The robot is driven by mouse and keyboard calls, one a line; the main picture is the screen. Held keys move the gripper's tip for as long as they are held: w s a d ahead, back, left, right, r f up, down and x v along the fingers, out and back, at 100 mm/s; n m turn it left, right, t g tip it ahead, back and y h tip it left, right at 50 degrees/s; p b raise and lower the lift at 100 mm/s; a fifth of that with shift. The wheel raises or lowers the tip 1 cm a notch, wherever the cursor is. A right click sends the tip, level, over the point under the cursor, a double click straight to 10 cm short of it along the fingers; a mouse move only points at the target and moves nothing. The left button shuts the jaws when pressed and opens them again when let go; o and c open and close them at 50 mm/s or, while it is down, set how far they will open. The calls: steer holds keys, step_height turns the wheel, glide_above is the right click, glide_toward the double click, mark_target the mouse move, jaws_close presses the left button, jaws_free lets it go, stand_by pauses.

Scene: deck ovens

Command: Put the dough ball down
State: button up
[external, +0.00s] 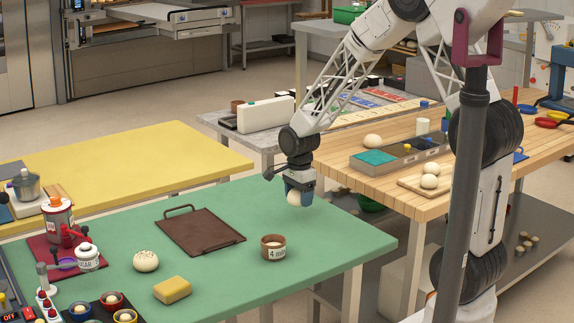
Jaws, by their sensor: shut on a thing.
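My gripper (299,190) is shut on a pale dough ball (296,198) and points downward. It is over the right part of the green table (335,243). I cannot tell from this view whether the dough ball touches the table. A brown flat tray (201,232) with handles lies to the left of my gripper. A speckled dough ball (146,261) sits on the green table at the left. Two more dough balls (430,181) rest on a board on the wooden table, and another (373,141) lies farther back there.
A yellow block (173,290) lies near the front. A sugar jar (87,258) and small bowls (110,302) crowd the left. The wooden table (405,203) holds a divided bin (400,154). The yellow table (120,155) is mostly clear.

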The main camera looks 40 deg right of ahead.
steer(key=shift+w, duration=0.1)
stand_by(0.7)
steer(key=shift+w+d+r, duration=0.1)
steer(key=shift+w+d, duration=0.2)
steer(key=shift+w, duration=0.15)
steer(key=w+d+r, duration=0.2)
steer(key=w+d, duration=0.5)
steer(key=d, duration=0.1)
steer(key=w+d+r, duration=0.2)
steer(key=w+d, duration=0.6)
steer(key=d, duration=0.1)
steer(key=w+d+r, duration=0.3)
steer(key=w+d, duration=0.5)
steer(key=d, duration=0.1)
steer(key=shift+w+d, duration=0.15)
steer(key=shift+d, duration=0.05)
steer(key=w+d+r, duration=0.2)
steer(key=w+d, duration=0.2)
steer(key=d, duration=0.7)
steer(key=shift+d, duration=0.2)
steer(key=shift+f, duration=1.3)
